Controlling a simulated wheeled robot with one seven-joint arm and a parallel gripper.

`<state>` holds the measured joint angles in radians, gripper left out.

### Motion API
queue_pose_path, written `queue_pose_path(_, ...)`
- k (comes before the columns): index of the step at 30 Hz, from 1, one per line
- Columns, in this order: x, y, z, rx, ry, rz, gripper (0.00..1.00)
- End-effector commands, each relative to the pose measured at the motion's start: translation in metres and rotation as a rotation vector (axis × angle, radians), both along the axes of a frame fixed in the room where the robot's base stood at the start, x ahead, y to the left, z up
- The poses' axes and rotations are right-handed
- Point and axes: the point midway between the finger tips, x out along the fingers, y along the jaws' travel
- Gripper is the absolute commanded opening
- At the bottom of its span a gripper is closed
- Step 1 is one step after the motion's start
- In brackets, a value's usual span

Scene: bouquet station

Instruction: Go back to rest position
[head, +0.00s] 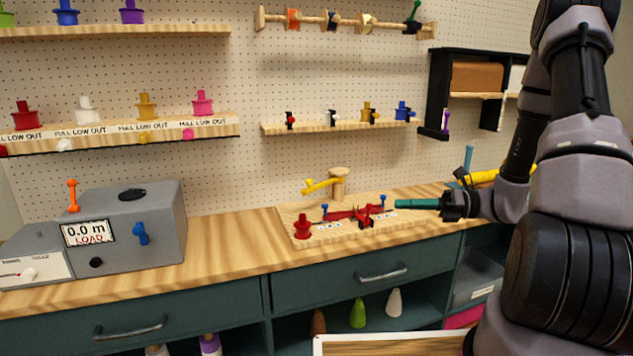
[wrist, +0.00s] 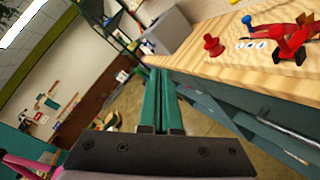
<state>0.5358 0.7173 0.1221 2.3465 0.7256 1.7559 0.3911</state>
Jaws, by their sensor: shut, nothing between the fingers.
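My gripper (head: 398,204) reaches in from the right in the head view, its teal fingers pointing left. It is in front of the right end of the wooden board (head: 290,228) on the workbench. In the wrist view its fingers (wrist: 160,72) lie side by side, shut, with nothing seen between them. The wrist view looks past the bench's front edge towards the floor. On the board are a red spool-like piece (head: 302,229), a red tool-like piece (head: 362,214) with blue knobs, and a yellow arm (head: 320,186) on a wooden post.
The workbench (head: 240,243) has drawers below. A grey machine (head: 128,222) reading "0.0 m LOAD" stands at the left. Shelves with coloured spools (head: 146,106) line the pegboard. Wooden bench top is clear between machine and board. A pink item (wrist: 20,165) shows in the wrist view.

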Motion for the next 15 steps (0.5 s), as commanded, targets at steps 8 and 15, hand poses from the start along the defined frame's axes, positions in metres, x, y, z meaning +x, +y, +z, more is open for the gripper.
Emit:
queue_pose_path(8, -0.050, 0.023, 0.055, -0.384, -0.462, 0.369, 0.00)
queue_pose_path(15, -0.085, 0.020, 0.091, -0.693, -0.869, 0.661, 0.00)
